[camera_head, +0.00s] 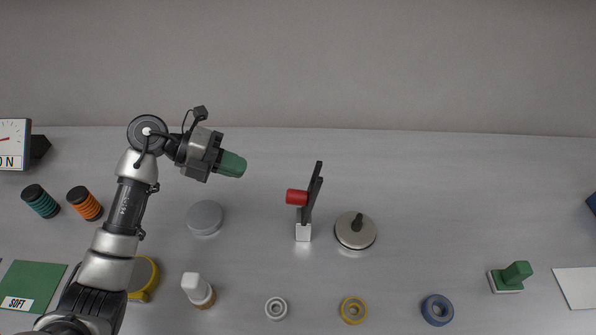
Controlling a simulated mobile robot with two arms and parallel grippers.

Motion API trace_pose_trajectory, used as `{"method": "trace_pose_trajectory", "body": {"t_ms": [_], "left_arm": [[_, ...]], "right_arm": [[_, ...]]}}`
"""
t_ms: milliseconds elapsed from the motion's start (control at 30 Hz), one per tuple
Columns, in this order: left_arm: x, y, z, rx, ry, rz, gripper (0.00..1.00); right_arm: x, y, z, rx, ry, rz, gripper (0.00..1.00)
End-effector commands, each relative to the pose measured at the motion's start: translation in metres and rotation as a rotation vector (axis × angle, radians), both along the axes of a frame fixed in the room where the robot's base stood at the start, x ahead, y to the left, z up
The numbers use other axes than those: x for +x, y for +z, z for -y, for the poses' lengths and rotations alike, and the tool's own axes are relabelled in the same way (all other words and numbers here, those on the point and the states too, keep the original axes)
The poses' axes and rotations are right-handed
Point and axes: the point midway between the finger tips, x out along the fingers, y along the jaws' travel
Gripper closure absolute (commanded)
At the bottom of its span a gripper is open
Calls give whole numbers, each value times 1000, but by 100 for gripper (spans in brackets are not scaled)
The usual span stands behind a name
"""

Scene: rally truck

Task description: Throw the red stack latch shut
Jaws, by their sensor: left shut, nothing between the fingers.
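My right gripper is not in view.
A grey disc (205,217) lies below my left gripper, and a round metal lid with a black knob (355,231) stands right of the latch. Several rings lie along the front, including a blue one (437,309). A green block (515,274) is at right.

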Motion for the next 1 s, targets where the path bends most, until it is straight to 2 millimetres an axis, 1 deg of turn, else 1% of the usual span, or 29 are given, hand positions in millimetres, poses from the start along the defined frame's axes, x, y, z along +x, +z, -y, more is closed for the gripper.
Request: {"method": "trace_pose_trajectory", "body": {"t_ms": [33,167,200,300,433,600,700,800,1000], "left_arm": [[-1,-1,7,-4,-2,-2,100],[-1,-9,29,-7,-2,-4,100],[-1,-13,37,-7,-3,-5,100],[-1,-23,57,-8,-2,-4,100],[-1,-35,81,-7,-1,-4,100],[-1,-41,107,-6,-2,-3,100],[-1,-44,116,-5,0,-1,100],[-1,-46,121,-4,0,-1,100],[-1,-48,123,-2,0,0,100]], "right_arm": [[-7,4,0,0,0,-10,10],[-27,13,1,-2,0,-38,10],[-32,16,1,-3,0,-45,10],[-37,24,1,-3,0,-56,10],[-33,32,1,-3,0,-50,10],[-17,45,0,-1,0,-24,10],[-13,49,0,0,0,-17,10],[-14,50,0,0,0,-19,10],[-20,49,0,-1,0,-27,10]]}}
